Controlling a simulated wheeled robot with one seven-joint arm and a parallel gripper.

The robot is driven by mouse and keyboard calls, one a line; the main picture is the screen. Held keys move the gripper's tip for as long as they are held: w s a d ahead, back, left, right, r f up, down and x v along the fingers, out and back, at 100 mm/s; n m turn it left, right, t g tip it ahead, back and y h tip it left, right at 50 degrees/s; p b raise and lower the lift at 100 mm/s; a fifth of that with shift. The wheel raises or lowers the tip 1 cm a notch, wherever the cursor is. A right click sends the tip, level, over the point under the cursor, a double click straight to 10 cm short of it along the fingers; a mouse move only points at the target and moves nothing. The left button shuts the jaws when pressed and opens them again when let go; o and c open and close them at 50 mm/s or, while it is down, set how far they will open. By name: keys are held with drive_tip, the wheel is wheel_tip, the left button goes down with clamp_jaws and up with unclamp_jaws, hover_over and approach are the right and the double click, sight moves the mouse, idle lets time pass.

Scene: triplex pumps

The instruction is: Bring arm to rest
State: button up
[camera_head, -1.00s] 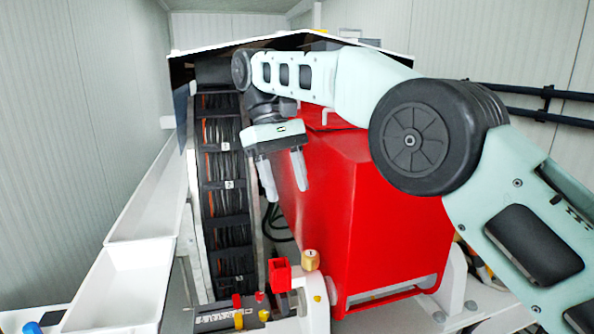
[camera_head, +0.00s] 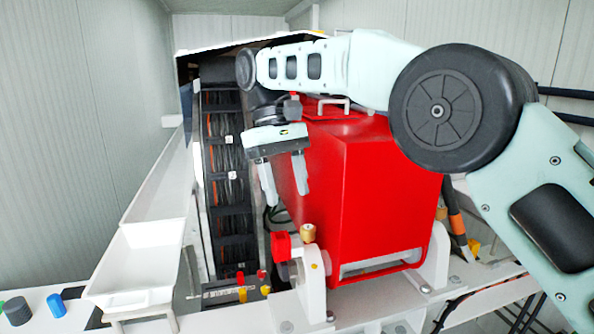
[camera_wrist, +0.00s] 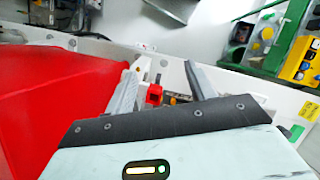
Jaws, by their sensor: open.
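My gripper (camera_head: 284,176) hangs from my bent arm in front of the red pump housing (camera_head: 368,185), with its two fingers pointing down. The fingers are apart and nothing is between them. In the wrist view my gripper (camera_wrist: 163,85) also shows spread fingers, with the red housing (camera_wrist: 60,95) close on its left. A small red block (camera_head: 281,245) and a brass-coloured fitting (camera_head: 308,232) sit below the gripper, apart from it. The red block also shows between the fingers, farther off, in the wrist view (camera_wrist: 154,94).
A black cable rack (camera_head: 228,190) stands left of the gripper. Black pipes run along the right wall. A green-framed unit (camera_wrist: 275,40) is at upper right in the wrist view.

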drive_tip(key=s+d+f+t+y+b, duration=0.1)
drive_tip(key=s+d+f+b, duration=0.6)
drive_tip(key=s+f, duration=0.6)
drive_tip(key=s+d+f+t+y+b, duration=0.2)
drive_tip(key=s+d+f+b, duration=0.5)
drive_tip(key=s+f, duration=0.7)
drive_tip(key=shift+s+d+m, duration=0.3)
drive_tip(key=shift+s+d, duration=0.65)
drive_tip(key=shift+d, duration=0.1)
